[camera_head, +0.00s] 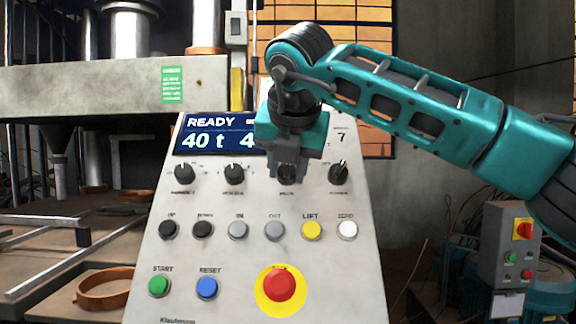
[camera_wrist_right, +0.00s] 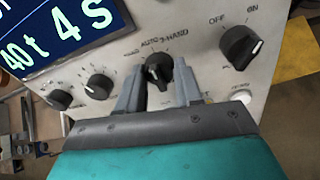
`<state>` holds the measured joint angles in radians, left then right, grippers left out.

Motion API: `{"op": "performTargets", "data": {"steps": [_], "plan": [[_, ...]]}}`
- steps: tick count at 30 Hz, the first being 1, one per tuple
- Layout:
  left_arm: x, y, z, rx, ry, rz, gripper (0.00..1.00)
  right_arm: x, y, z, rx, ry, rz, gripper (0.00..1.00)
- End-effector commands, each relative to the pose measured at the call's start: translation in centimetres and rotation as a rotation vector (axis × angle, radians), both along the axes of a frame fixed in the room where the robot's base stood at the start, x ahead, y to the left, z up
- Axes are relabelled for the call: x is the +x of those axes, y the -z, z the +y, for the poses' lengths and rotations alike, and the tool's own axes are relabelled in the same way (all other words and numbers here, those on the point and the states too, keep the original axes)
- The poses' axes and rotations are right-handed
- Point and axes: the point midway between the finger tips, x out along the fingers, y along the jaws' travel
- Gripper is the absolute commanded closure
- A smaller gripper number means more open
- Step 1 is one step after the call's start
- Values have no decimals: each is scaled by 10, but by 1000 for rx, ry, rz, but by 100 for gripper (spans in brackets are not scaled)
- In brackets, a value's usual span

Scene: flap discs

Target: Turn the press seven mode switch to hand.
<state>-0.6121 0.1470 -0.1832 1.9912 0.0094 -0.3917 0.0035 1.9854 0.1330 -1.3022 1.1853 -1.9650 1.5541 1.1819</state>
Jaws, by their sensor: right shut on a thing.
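The grey sloped press control panel (camera_head: 190,270) stands in front of me, with a "7" at its upper right. The mode switch is a black knob (camera_wrist_right: 157,70) in the wrist view, with AUTO and HAND lettering above it. In the head view the knob (camera_head: 287,178) is mostly hidden behind my right gripper (camera_head: 289,172). In the wrist view my right gripper (camera_wrist_right: 158,92) has one finger on each side of the knob and is shut on it. I cannot tell surely which label its pointer faces. My left gripper is not in view.
An OFF/ON knob (camera_wrist_right: 240,46) sits to the right, and two more knobs (camera_head: 184,172) (camera_head: 233,174) to the left. Below are a row of buttons, green START (camera_head: 159,286), blue RESET (camera_head: 207,288) and a red emergency button (camera_head: 279,285). The display (camera_head: 212,134) reads READY.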

Motion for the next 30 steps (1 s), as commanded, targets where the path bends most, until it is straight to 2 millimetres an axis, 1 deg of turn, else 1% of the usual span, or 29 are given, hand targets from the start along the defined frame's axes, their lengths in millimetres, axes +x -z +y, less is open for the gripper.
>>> {"op": "performTargets", "data": {"steps": [1,5,6,11,17,30], "plan": [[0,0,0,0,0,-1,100,0,0,0,1,-1,0,82],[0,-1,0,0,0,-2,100,0,0,0,1,-1,0,94],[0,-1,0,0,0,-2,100,0,0,0,1,-1,0,96],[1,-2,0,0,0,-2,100,0,-1,0,-7,-7,-1,96],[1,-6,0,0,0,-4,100,0,-2,0,-59,-50,0,96],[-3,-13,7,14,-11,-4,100,1,-4,0,-325,-273,-1,96]]}}
